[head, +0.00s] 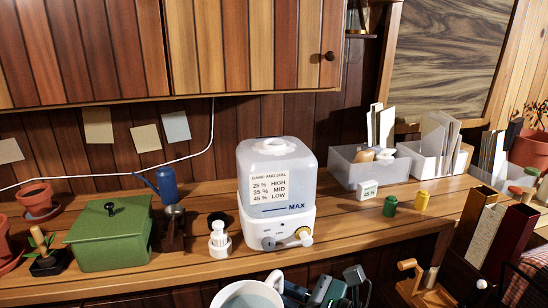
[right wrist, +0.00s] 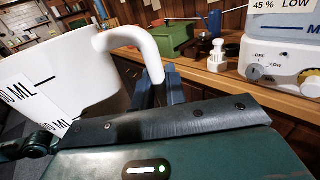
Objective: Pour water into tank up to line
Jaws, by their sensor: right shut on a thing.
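The white translucent tank (head: 253,180) stands upright on its white base on the wooden counter, with a round opening on top, a settings label and a blue MAX mark near its bottom. I cannot make out a water level inside. A white measuring jug (head: 226,291) with greyish water in it is at the bottom edge of the head view, in front of and below the counter edge. It also shows in the right wrist view (right wrist: 75,68), with ML marks. My right gripper (right wrist: 160,94) is shut on its handle. My left gripper is not in view.
A green lidded box (head: 110,238), a blue watering can (head: 166,186) and a white plunger-like piece (head: 219,239) stand left of the tank. Cabinets (head: 250,45) hang above.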

